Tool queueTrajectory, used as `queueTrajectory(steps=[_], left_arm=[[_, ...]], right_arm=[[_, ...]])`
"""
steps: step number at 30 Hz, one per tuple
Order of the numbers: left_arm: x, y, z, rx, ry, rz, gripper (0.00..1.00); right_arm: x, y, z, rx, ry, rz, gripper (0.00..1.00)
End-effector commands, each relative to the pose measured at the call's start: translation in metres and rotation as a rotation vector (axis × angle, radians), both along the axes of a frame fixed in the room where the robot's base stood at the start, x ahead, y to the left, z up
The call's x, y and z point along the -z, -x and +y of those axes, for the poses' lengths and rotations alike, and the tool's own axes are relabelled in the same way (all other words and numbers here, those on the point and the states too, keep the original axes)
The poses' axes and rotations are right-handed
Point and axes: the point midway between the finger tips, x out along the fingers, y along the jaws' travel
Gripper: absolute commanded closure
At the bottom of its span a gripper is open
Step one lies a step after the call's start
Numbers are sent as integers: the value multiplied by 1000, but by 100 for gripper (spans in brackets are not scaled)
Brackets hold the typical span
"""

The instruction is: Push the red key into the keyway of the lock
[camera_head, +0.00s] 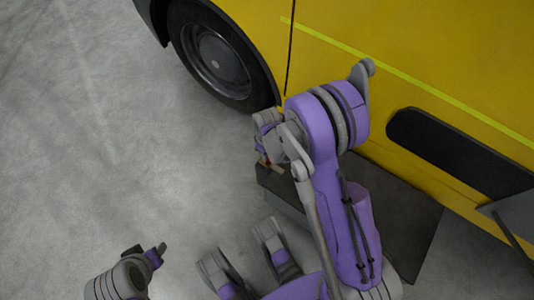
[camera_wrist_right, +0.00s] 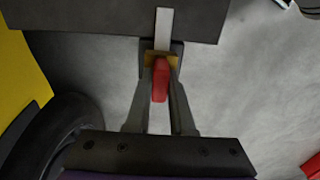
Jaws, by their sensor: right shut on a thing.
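The red key (camera_wrist_right: 160,82) is between the two fingers of my right gripper (camera_wrist_right: 161,72), which is shut on it. Its far end meets a brass-coloured block (camera_wrist_right: 148,59), probably the lock's face, with a dark body around it. Whether the key is inside the keyway is hidden. In the head view my right gripper (camera_head: 265,158) is at the left corner of a dark bench, mostly covered by its own arm; only a speck of red shows. My left gripper (camera_head: 152,252) is at the lower left, away from the bench, its jaw gap unclear.
The dark bench (camera_head: 400,215) stands beside a yellow vehicle (camera_head: 430,60) with a black wheel (camera_head: 215,55). In the wrist view a pale strip (camera_wrist_right: 164,27) runs across a dark slab (camera_wrist_right: 80,18) beyond the brass block. Open grey floor (camera_head: 90,150) fills the left.

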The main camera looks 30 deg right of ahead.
Motion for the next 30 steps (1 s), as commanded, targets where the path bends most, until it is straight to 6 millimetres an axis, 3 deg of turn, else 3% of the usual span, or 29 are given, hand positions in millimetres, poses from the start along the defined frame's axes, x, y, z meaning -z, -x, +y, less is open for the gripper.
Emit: queueTrajectory(steps=[2, 3, 8, 20, 30], left_arm=[[0, 0, 0, 0, 0, 0, 50], [0, 0, 0, 0, 0, 0, 50], [0, 0, 0, 0, 0, 0, 50], [-2, 0, 0, 0, 0, 1, 50], [-20, 4, 0, 0, 0, 0, 50]], right_arm=[[0, 0, 0, 0, 0, 0, 100], [0, 0, 0, 0, 0, 0, 71], [0, 0, 0, 0, 0, 0, 44], [-9, 0, 0, 0, 0, 0, 44], [-76, 1, 0, 0, 0, 0, 44]])
